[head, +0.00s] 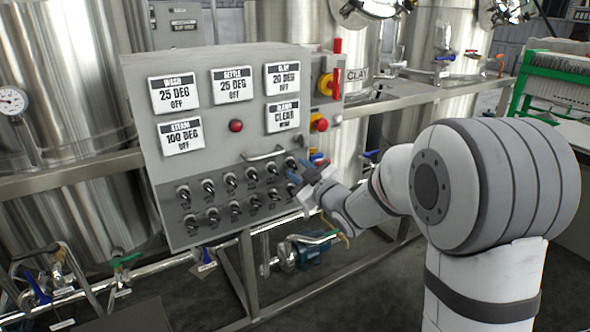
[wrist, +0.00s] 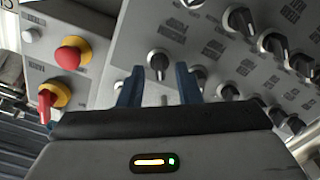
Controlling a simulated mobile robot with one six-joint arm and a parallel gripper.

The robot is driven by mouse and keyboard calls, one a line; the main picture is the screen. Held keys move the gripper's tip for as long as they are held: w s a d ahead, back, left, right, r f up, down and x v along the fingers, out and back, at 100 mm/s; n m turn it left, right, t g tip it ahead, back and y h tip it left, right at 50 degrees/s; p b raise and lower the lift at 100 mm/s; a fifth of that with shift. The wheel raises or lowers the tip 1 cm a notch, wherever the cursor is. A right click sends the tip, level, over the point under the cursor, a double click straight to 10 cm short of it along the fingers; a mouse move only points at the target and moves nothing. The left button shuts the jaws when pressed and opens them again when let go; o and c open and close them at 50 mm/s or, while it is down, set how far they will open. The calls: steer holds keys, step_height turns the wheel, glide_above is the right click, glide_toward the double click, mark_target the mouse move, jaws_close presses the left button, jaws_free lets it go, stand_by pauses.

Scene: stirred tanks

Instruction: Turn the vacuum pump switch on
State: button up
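A grey control panel (head: 215,165) carries two rows of black rotary switches (head: 231,183) on its lower half. Their labels are too small to read, so I cannot tell which one is the vacuum pump switch. My gripper (head: 302,172) is at the right end of the upper row, close to the panel. In the wrist view the two blue fingers of my gripper (wrist: 158,78) are apart.
Red and yellow knobs (wrist: 72,53) sit on a side box left of the fingers in the wrist view. More switches (wrist: 242,20) lie to the right. A metal handle (head: 263,154) juts out above the switch rows. Steel tanks (head: 60,70) and pipes stand around the panel.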

steer(key=shift+w+a, duration=0.4)
steer(key=shift+w, duration=0.2)
jaws_close()
steer(key=shift+m, duration=0.3)
steer(key=m, duration=0.5)
steer(key=m+p, duration=0.1)
steer(key=m, duration=0.5)
steer(key=shift+f, duration=0.1)
steer(key=shift+m, duration=0.3)
